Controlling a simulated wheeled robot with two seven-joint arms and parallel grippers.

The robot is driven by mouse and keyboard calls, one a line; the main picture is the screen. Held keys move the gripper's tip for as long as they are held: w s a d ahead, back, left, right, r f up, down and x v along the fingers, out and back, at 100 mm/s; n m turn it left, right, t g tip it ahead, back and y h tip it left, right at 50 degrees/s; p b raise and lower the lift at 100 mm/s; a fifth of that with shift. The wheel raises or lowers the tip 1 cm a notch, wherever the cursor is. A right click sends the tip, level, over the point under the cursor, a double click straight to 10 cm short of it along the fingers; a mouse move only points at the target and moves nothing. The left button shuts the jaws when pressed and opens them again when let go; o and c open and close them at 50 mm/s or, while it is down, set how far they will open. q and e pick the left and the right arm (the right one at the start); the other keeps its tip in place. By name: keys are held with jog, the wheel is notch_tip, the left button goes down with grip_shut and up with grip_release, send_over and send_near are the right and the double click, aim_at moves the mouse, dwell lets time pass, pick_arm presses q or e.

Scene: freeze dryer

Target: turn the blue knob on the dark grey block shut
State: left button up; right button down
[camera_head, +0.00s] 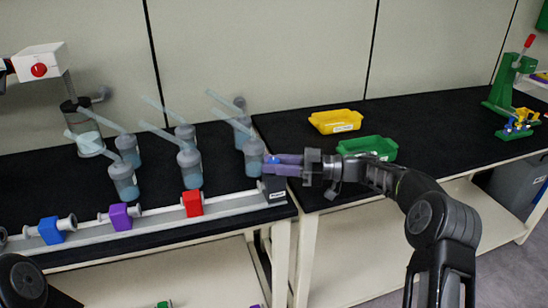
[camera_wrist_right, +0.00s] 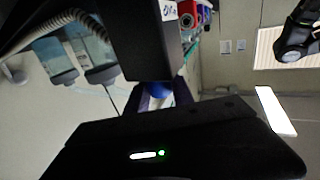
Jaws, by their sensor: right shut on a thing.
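The dark grey block (camera_head: 275,189) sits at the right end of a pale rail at the bench's front edge. My right gripper (camera_head: 272,164) reaches in from the right, level with the top of the block, and is shut on the blue knob (camera_head: 272,158). Only a little of the knob shows between the fingers. In the right wrist view a blue patch of the knob (camera_wrist_right: 158,89) shows between dark finger parts. The knob's exact angle is hard to tell. My left gripper is out of view; only a dark part of my left arm shows at the lower left.
Blue (camera_head: 51,231), purple (camera_head: 121,216) and red (camera_head: 193,203) valves stand along the rail. Several flasks with slanted tubes, one (camera_head: 254,157) close behind the gripper, crowd the bench. Yellow (camera_head: 336,121) and green (camera_head: 368,147) trays lie on the right bench.

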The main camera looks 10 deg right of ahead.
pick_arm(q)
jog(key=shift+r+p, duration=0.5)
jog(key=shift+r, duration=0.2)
pick_arm(e)
jog(key=shift+r+n+g+y, duration=0.1)
jog(key=shift+n+g+y, duration=0.2)
jog(key=shift+n+g, duration=0.45)
jog(key=shift+g, duration=0.25)
jog(key=c, duration=1.1)
grip_release()
jog(key=shift+a, duration=0.1)
